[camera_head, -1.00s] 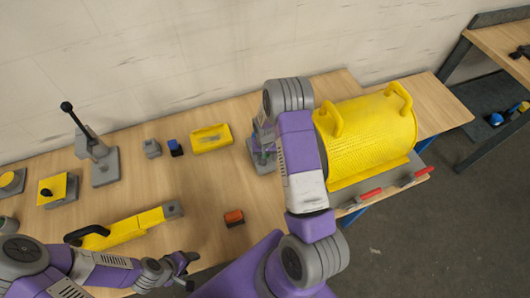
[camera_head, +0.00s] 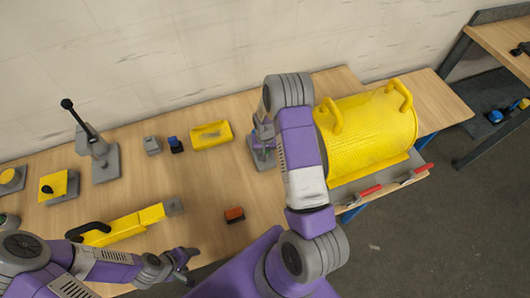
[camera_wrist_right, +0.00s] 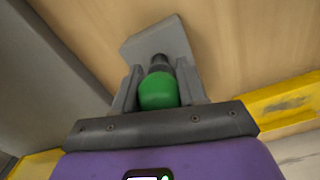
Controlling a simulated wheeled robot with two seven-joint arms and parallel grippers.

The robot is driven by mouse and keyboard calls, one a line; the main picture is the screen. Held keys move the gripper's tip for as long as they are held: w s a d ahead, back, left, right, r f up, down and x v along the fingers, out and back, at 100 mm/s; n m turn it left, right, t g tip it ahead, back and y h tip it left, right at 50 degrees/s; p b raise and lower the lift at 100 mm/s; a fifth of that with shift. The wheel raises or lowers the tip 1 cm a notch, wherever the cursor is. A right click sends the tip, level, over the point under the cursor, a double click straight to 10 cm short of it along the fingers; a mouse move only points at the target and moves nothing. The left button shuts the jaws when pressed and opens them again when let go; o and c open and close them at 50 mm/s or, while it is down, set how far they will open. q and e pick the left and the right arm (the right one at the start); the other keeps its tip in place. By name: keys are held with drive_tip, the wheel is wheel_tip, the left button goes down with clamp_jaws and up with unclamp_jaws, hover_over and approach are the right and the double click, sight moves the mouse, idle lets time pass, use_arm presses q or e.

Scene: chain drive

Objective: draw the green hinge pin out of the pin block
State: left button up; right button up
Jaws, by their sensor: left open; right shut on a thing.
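The green hinge pin (camera_wrist_right: 158,92) shows in the right wrist view with a rounded green head and a short dark shank. My right gripper (camera_wrist_right: 157,88) is shut on the green head, one finger on each side. The grey pin block (camera_wrist_right: 150,38) lies just beyond the fingers; whether the shank still sits in it I cannot tell. In the head view the pin block's grey base (camera_head: 258,158) shows beside my right arm, which hides most of the block and gripper. My left gripper (camera_head: 187,261) is open and empty near the table's front edge.
A yellow guard drum (camera_head: 368,135) with red-handled clamps stands right of my right arm.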

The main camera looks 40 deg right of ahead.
drive_tip(key=shift+r+p, duration=2.85)
drive_tip(key=shift+r, duration=1.9)
